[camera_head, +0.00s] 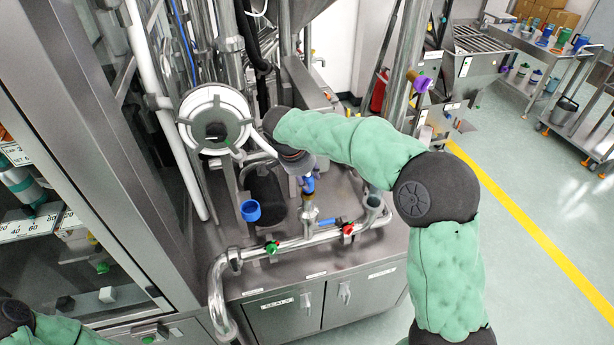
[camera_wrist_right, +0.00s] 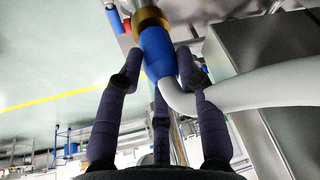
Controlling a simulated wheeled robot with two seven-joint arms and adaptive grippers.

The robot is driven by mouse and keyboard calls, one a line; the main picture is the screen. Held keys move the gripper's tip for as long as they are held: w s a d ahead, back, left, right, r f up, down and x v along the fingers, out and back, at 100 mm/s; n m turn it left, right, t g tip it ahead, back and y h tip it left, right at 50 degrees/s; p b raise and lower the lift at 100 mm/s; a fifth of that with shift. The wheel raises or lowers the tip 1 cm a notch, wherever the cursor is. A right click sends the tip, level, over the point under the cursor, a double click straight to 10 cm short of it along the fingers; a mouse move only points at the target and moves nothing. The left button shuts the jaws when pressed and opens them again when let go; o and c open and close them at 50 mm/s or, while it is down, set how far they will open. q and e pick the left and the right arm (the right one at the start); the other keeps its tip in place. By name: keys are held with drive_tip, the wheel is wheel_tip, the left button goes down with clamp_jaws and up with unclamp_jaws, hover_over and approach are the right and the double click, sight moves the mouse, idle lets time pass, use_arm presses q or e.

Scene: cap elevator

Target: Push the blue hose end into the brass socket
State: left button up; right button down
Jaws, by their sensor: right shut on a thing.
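In the wrist view the blue hose end (camera_wrist_right: 157,52) sits between the dark fingers of my right gripper (camera_wrist_right: 158,75), which is shut on it. The white hose (camera_wrist_right: 250,88) bends away from it to the right. The brass socket (camera_wrist_right: 149,19) is a gold ring at the far end of the blue piece. The two look in line and touching, but I cannot tell how deep the blue end sits. In the head view the blue hose end (camera_head: 308,185) shows partly below my right wrist, above a vertical pipe fitting. My left gripper is out of the picture; only its arm shows.
A white hose reel (camera_head: 215,117) hangs left of my right wrist. A steel pipe with a green valve (camera_head: 271,247) and a red valve (camera_head: 347,229) runs in front. A glass-fronted cabinet fills the left side.

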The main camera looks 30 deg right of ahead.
drive_tip(key=shift+f, duration=0.15)
drive_tip(key=c, duration=0.8)
unclamp_jaws()
drive_tip(key=shift+o, duration=0.2)
drive_tip(key=p+v, duration=0.3)
drive_tip(key=v, duration=0.4)
idle(0.7)
